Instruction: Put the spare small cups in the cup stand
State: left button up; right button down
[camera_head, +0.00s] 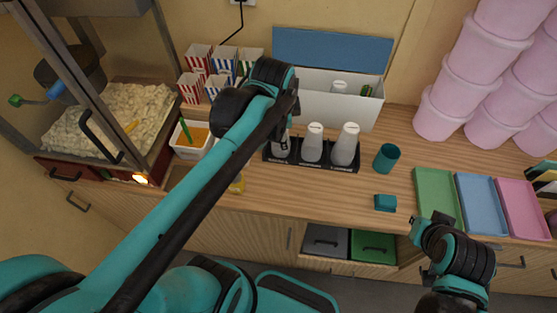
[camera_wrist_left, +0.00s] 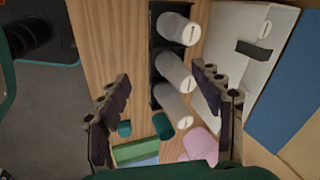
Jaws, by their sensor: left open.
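A black cup stand (camera_head: 310,167) on the counter holds three upright pale grey-white cup stacks, the middle one (camera_head: 313,143) and right one (camera_head: 347,145) plain, the left one partly behind my left gripper (camera_head: 284,138). The stand also shows in the left wrist view (camera_wrist_left: 154,52). A white round-topped item (camera_head: 339,88), possibly spare cups, is inside the open white box (camera_head: 330,110) behind the stand. My left gripper is open above the stand's left end; its spread fingers show in the left wrist view (camera_wrist_left: 162,100). My right gripper (camera_head: 417,227) is at the counter's front right; its fingers are unclear.
A teal cup (camera_head: 386,158) and a teal block (camera_head: 385,203) stand right of the stand. Green (camera_head: 437,195), blue (camera_head: 484,200) and pink trays (camera_head: 522,208) lie further right, below stacked pink tubs (camera_head: 470,80). Striped boxes (camera_head: 198,58) and a popcorn case (camera_head: 110,115) are left.

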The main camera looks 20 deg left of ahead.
pick_arm(q)
jog(key=s+d+f+n+t, duration=0.2)
jog(key=s+n, duration=0.6)
jog(key=n, duration=0.4)
notch_tip(320, 180, down, 2)
jog(key=shift+s+d+f+t+h, duration=0.2)
jog(key=shift+s+d+t+h, duration=0.15)
jog(key=shift+t, duration=0.25)
jog(key=shift+w, duration=0.1)
notch_tip(320, 180, down, 10)
jog(key=b, duration=1)
jog(key=shift+f, duration=0.15)
